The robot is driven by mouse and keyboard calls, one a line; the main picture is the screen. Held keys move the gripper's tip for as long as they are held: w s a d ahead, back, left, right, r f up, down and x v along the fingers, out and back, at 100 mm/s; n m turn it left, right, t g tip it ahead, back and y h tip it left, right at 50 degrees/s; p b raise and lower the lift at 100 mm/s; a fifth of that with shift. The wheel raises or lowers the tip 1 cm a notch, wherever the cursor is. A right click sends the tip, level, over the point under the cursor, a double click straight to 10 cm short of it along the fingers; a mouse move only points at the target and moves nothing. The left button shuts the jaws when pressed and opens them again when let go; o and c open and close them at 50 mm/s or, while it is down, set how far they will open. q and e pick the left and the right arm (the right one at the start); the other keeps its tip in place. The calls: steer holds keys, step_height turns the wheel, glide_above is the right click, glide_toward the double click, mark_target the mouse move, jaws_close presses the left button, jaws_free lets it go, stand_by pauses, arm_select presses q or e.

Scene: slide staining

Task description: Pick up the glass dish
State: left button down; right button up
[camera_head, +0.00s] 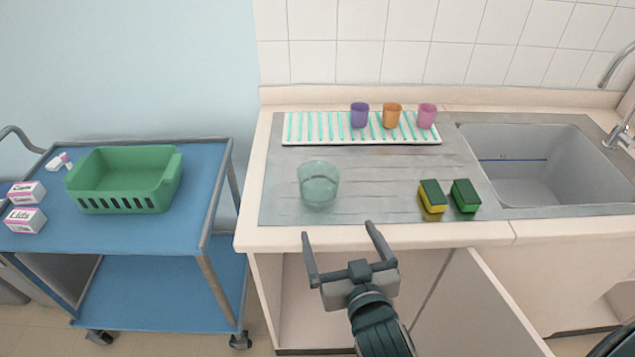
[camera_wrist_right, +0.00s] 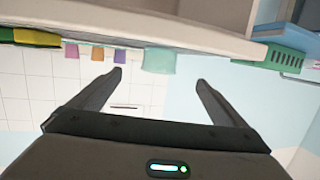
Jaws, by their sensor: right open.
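The glass dish (camera_head: 319,184) is a clear, pale teal cup-like vessel. It stands upright on the steel draining board, near its front left part. It also shows in the right wrist view (camera_wrist_right: 159,60), upside down at the counter edge. My right gripper (camera_head: 339,229) is open and empty in front of the counter's front edge. Its fingers point toward the counter, and it is apart from the dish, in front of it and slightly to the right. In the right wrist view the open fingers (camera_wrist_right: 158,76) lie on either side of the dish's direction. My left gripper is not in view.
Purple (camera_head: 359,115), orange (camera_head: 392,116) and pink (camera_head: 427,116) cups stand on a striped rack (camera_head: 311,128) behind. Two sponges (camera_head: 432,197) (camera_head: 466,196) lie right of the dish, before the sink (camera_head: 540,165). A blue cart (camera_head: 90,237) with a green basket (camera_head: 124,198) stands left.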

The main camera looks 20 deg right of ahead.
steer(key=p, duration=0.2)
glide_toward(323, 197)
steer(key=shift+x, duration=0.8)
steer(key=p+x, duration=0.1)
steer(key=x, duration=0.4)
steer(key=shift+w+d, duration=0.1)
steer(key=shift+w, duration=0.05)
steer(key=shift+w+f, duration=0.2)
steer(key=shift+w, duration=0.2)
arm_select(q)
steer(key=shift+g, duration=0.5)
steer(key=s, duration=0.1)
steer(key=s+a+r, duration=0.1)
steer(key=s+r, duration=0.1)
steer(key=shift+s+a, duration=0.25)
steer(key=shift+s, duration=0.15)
arm_select(e)
steer(key=shift+w+r+p, duration=0.1)
steer(key=shift+w+p, duration=0.25)
steer(key=shift+w, duration=0.1)
steer(key=shift+p+x, duration=0.7)
steer(key=shift+x, duration=1.45)
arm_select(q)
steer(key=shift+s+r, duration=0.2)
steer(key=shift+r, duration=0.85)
